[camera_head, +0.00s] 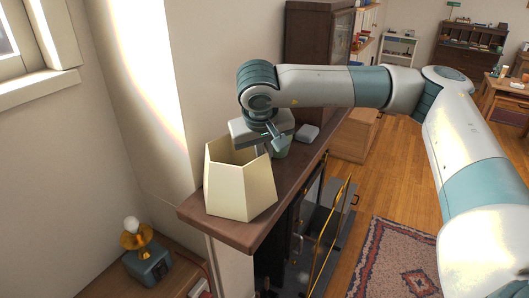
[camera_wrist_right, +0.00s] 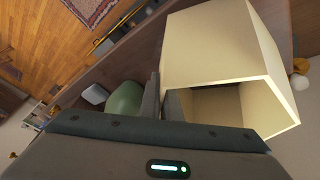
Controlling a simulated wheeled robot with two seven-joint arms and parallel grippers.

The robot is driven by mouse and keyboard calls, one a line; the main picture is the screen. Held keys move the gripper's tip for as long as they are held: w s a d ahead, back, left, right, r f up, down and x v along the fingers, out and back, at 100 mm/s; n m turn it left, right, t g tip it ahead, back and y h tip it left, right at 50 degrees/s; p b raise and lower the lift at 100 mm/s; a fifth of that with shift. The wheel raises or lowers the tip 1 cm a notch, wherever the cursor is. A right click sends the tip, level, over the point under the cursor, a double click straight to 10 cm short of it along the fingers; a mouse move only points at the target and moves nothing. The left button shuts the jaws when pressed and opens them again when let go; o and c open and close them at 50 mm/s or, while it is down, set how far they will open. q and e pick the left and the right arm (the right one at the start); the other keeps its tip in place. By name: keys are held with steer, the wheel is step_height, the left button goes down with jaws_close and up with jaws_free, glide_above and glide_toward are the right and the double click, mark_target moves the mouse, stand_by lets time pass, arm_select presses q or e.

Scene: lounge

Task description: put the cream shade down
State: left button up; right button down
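The cream shade (camera_head: 240,186) is an open, faceted shade, upright at the near end of the brown mantel shelf (camera_head: 246,236). I cannot tell whether its lower rim touches the shelf or hangs just above it. My right gripper (camera_head: 270,142) is at the shade's upper rim. In the right wrist view the cream shade (camera_wrist_right: 215,50) fills the upper right, with one finger of the gripper (camera_wrist_right: 163,92) outside its wall and one inside. The fingers look closed on that wall. My left gripper is not in view.
A green vessel (camera_head: 281,147) stands on the shelf right behind the shade, with a grey box (camera_head: 307,132) beyond it. A lamp base with a bare bulb (camera_head: 141,241) stands on a lower wooden table at bottom left. A fireplace screen (camera_head: 335,236) stands below the shelf.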

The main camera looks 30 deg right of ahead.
steer(key=shift+f+b, duration=0.25)
steer(key=shift+b, duration=0.05)
steer(key=c, duration=2)
jaws_free()
steer(key=shift+r, duration=0.15)
steer(key=shift+r+p, duration=0.15)
steer(key=shift+p, duration=0.2)
steer(key=shift+a+r+b, duration=0.1)
steer(key=shift+r+b, duration=0.05)
steer(key=shift+b, duration=0.25)
steer(key=b+v, duration=0.4)
steer(key=v, duration=0.7)
steer(key=shift+s+r, duration=0.2)
steer(key=shift+s, duration=0.05)
